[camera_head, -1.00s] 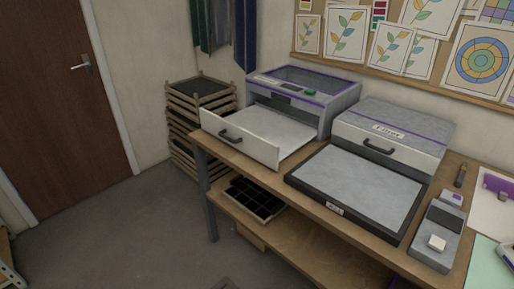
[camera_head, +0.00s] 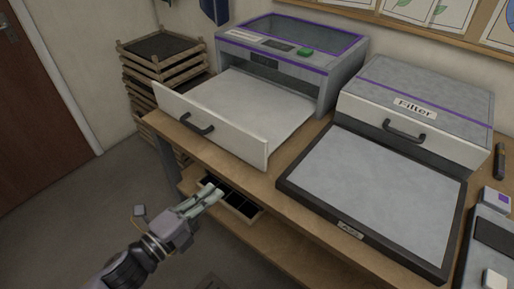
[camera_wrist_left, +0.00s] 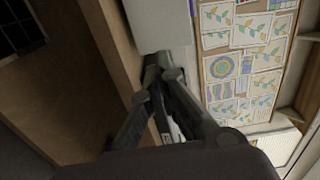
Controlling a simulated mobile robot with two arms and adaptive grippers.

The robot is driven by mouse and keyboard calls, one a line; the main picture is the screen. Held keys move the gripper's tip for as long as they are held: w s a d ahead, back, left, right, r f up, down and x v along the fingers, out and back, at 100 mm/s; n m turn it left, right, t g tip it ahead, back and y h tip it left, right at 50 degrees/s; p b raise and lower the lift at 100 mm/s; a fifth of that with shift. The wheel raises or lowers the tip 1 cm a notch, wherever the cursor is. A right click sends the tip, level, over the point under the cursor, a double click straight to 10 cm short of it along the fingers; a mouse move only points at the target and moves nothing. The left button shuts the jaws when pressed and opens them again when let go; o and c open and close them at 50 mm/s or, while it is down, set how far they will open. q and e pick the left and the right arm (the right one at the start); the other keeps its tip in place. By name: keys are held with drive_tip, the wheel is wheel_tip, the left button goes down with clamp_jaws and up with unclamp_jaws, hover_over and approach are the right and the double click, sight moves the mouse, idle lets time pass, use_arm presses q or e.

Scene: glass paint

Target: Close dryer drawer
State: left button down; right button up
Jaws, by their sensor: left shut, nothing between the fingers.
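The dryer (camera_head: 335,75) is a grey box with purple trim and a green button, at the back of the bench. Its white drawer (camera_head: 255,100) is pulled far out toward the front, with a dark handle (camera_head: 195,126) on its front panel. My left gripper (camera_head: 216,192) is shut and empty, in front of and below the drawer front, apart from it. The left wrist view also shows my left gripper (camera_wrist_left: 155,65), its fingers together near the bench edge. My right gripper does not show.
The bench (camera_head: 268,190) also carries a grey "Filter" box (camera_head: 420,85) and a dark-framed flat panel (camera_head: 375,190). Stacked wooden racks (camera_head: 160,65) stand at the left. The floor in front is clear.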

use_arm(q)
drive_tip(key=p, duration=0.2)
approach(257, 154)
drive_tip(key=x, duration=0.7)
drive_tip(key=shift+w+d+f, duration=0.1)
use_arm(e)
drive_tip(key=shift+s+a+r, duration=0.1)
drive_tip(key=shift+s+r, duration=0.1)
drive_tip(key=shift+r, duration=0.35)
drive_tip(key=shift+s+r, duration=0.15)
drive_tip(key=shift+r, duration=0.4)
